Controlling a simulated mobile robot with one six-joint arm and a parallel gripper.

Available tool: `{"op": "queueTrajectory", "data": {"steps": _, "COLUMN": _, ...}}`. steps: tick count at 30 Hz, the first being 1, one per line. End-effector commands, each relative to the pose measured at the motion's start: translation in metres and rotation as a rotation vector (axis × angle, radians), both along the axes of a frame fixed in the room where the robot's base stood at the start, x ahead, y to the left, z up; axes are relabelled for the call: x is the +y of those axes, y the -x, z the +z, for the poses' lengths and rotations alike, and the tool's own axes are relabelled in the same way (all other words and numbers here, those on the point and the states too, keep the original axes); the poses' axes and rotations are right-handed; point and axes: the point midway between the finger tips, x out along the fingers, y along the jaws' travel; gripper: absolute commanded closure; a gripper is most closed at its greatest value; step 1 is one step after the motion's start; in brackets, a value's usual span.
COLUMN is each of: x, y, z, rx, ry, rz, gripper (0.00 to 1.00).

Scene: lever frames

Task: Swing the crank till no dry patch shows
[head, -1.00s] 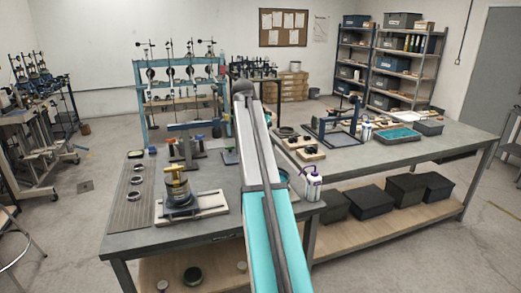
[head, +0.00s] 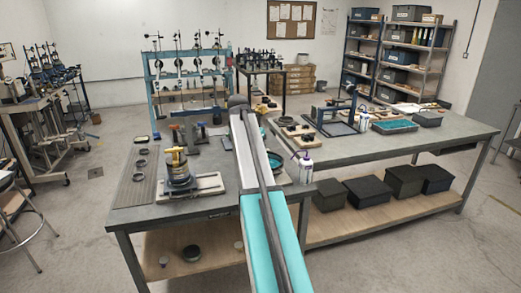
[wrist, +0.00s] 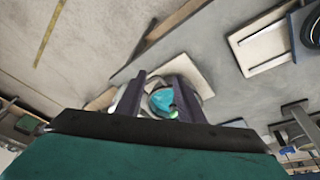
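A round teal-filled dish (wrist: 162,99) on a pale board (wrist: 185,72) lies beyond my fingers in the wrist view. My gripper (wrist: 158,98) is open, its two dark fingers apart on either side of the dish in the picture; I cannot tell whether they touch anything. In the head view my arm hides the gripper, and a teal dish (head: 274,160) shows partly behind the arm. A brass-topped device (head: 178,165) stands upright on a pale base at the left of the bench. I cannot make out a crank handle or a dry patch.
The grey bench (head: 225,205) carries a white bottle (head: 306,168) right of my arm, a dark blue frame (head: 335,118) and a teal tray (head: 394,126). Black bins (head: 405,180) sit on the lower shelf. Floor is clear in front right.

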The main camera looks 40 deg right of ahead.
Motion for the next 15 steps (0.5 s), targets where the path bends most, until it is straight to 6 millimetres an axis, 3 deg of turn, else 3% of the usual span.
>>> {"op": "queueTrajectory", "data": {"steps": 10, "x": 0.04, "y": -0.009, "z": -0.068, "rx": 0.069, "ry": -0.039, "rz": 0.056, "gripper": 0.65}}
{"op": "queueTrajectory", "data": {"steps": 15, "x": 0.075, "y": -0.009, "z": -0.126, "rx": 0.128, "ry": -0.071, "rz": 0.103, "gripper": 0.65}}
